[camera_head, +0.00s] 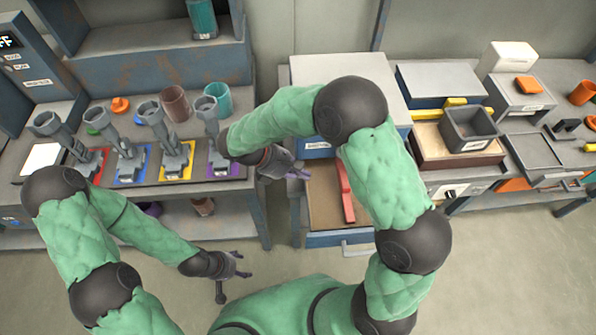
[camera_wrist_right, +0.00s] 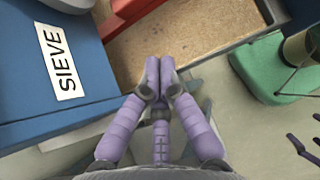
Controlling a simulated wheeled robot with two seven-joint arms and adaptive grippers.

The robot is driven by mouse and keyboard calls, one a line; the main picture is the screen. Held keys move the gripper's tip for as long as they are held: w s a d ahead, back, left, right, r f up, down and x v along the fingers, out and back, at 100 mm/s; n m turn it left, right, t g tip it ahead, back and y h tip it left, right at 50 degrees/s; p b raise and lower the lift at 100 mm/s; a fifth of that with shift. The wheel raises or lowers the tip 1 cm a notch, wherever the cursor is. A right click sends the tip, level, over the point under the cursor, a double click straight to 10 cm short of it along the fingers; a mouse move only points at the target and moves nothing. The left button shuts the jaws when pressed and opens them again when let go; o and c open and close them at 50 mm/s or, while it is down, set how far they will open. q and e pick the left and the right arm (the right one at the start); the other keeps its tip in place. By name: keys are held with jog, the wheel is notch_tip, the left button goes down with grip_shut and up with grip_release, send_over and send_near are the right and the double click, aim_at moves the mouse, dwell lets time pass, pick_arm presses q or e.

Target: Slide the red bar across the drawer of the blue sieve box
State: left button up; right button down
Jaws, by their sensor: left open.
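The blue sieve box (camera_head: 318,143) stands at the centre with a pale top, its drawer (camera_head: 322,207) pulled open at the front. Its SIEVE label and blue side (camera_wrist_right: 20,75) show in the right wrist view. The red bar (camera_head: 345,192) lies lengthwise in the brown-floored drawer, right of its middle; part of it (camera_wrist_right: 128,14) shows at the top of the wrist view. My right gripper (camera_head: 297,172) is at the drawer's left edge, apart from the bar, its fingers (camera_wrist_right: 160,75) together and empty. My left gripper (camera_head: 236,272) is open and empty above the floor, left of the drawer.
The left bench carries several grey holders on coloured mats (camera_head: 178,174), with brown and teal cups behind. On the right, a grey bin (camera_head: 470,128) and trays crowd the bench. My right arm passes over the box and hides part of it.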

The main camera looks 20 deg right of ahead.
aim_at(344, 181)
jog(key=b+x, duration=0.2)
jog(key=x, duration=0.4)
jog(key=shift+d+f, duration=0.2)
jog(key=shift+d, duration=0.05)
jog(key=shift+s+d+r+b, duration=0.1)
jog(key=shift+d+b, duration=0.1)
jog(key=shift+d, duration=0.35)
jog(key=shift+s+d+b, duration=0.15)
jog(key=shift+d, duration=0.4)
jog(key=shift+s+d, duration=0.15)
jog(key=shift+d, duration=0.45)
jog(key=shift+r, duration=0.1)
jog(key=shift+d, duration=0.1)
jog(key=shift+s+d+p, duration=0.15)
jog(key=shift+s+d, duration=0.05)
jog(key=shift+d, duration=0.55)
jog(key=shift+s+d+p, duration=0.1)
jog(key=shift+s+d, duration=0.1)
jog(key=shift+d, duration=0.55)
jog(key=shift+s+d+p, duration=0.15)
jog(key=shift+s+d, duration=0.05)
jog(key=shift+d, duration=0.55)
